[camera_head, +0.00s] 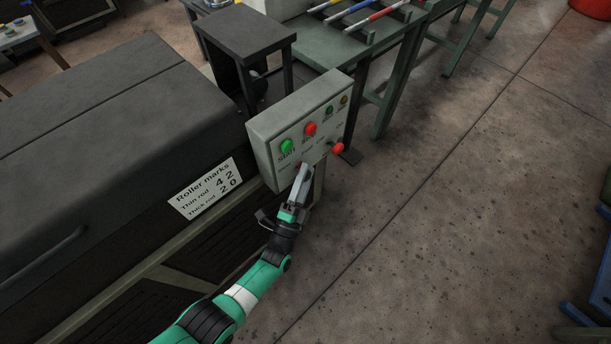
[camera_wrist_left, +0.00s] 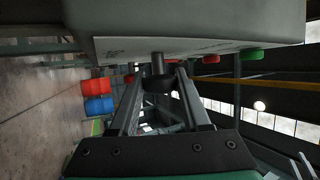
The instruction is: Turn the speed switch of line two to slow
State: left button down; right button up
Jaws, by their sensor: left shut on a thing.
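A grey control box (camera_head: 280,117) stands on a post beside the dark machine. Its sloping face has a green start button (camera_head: 287,146), a red button (camera_head: 310,129), two small lamps and a red knob (camera_head: 338,148) at the lower right. My left gripper (camera_head: 303,168) is at the lower edge of this face and covers the switch there in the head view. In the left wrist view a dark switch knob (camera_wrist_left: 158,80) on a short shaft sits between the fingers of my left gripper (camera_wrist_left: 160,90), which is shut on it. The knob's setting cannot be read. My right gripper is not in view.
The dark machine (camera_head: 90,120) with a white roller-marks label (camera_head: 206,188) is left of the box. A green table (camera_head: 320,45) with coloured rods stands behind.

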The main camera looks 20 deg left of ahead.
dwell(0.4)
pick_arm(q)
jog(key=shift+c, duration=2)
grip_release()
jog(key=p+v, duration=0.1)
jog(key=v, duration=1)
jog(key=shift+s+f, duration=0.2)
jog(key=shift+s, duration=0.1)
